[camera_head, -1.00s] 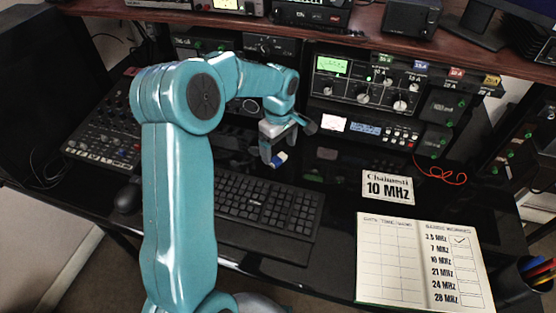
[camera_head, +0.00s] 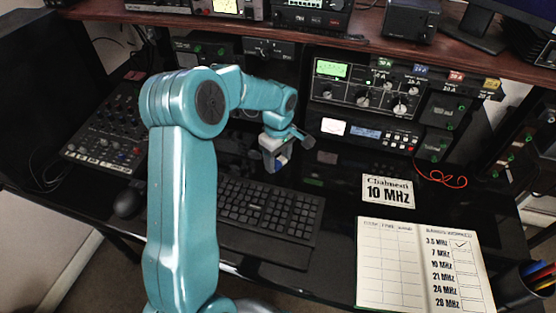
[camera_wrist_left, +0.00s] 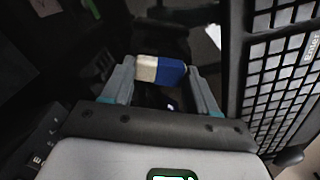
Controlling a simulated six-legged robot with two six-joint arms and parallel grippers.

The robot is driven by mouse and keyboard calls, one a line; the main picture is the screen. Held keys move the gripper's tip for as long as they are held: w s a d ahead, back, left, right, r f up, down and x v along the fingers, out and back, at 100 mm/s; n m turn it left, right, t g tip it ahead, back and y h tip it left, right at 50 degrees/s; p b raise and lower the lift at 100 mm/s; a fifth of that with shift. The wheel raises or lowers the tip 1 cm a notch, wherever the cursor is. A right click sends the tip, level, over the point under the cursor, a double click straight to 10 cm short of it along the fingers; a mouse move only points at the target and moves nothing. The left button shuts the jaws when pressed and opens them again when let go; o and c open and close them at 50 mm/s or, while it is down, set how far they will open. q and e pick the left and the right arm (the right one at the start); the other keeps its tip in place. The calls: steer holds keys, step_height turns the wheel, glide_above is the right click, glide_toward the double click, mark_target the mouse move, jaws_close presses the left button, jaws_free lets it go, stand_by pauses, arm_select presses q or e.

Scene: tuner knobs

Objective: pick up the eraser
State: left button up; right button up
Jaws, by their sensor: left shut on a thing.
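The eraser (camera_wrist_left: 160,70) is a small block, part white and part blue. In the left wrist view it sits between the two fingers of my left gripper (camera_wrist_left: 160,80). In the head view the eraser (camera_head: 283,160) shows as a small blue and white patch at the fingertips of my left gripper (camera_head: 275,160), just beyond the keyboard's far edge. My left gripper is shut on the eraser. The fingers hide part of it in the head view. My right gripper is in neither view.
A black keyboard (camera_head: 265,208) lies in front of the gripper, with a mouse (camera_head: 128,201) to its left. Radio units (camera_head: 365,92) stand behind. A 10 MHz card (camera_head: 388,190) and an open logbook (camera_head: 420,262) lie to the right. A pen cup (camera_head: 525,283) stands at the right edge.

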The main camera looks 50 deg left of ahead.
mark_target(278, 161)
arm_select(q)
step_height(278, 161, up, 20)
steer(key=p, duration=0.2)
steer(key=shift+p, duration=0.3)
steer(key=shift+o, duration=0.5)
